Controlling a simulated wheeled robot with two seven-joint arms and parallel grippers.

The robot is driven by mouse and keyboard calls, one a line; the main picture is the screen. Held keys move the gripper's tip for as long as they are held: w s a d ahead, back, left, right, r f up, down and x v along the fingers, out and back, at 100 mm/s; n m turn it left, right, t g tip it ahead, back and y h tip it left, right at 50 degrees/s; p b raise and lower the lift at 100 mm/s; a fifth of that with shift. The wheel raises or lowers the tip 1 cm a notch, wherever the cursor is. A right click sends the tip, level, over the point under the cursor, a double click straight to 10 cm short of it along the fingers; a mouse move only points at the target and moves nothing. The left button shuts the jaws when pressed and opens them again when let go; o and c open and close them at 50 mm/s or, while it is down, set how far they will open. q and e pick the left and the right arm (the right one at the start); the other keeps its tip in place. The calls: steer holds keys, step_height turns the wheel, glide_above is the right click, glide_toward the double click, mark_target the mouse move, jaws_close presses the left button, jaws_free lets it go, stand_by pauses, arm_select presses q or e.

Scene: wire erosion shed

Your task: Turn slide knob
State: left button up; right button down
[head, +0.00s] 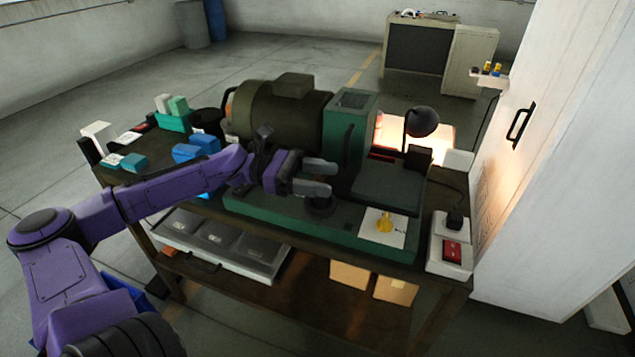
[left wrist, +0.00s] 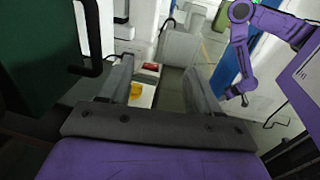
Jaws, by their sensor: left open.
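A dark round knob (head: 320,206) sits on the front of the green machine base (head: 280,209). It looks like the slide knob, and I cannot make it out in the left wrist view. My left gripper (head: 324,178) is open and empty just above and behind this knob in the head view, apart from it as far as I can tell. Its two fingers also show spread in the left wrist view (left wrist: 162,90). My right arm (left wrist: 243,50) shows at the upper right of the left wrist view, with a small dark end whose jaws are unclear.
A yellow piece (head: 384,223) lies on a white square right of the knob. A box with a red switch (head: 452,250) stands at the bench's right end. The green upright housing (head: 348,130) and black lamp (head: 421,122) rise behind. A white cabinet (head: 555,150) stands right.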

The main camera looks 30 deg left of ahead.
arm_select(q)
steer(key=s+d+r, duration=0.3)
steer(key=s+d, duration=0.1)
steer(key=s, duration=0.3)
steer(key=shift+d+r, duration=0.15)
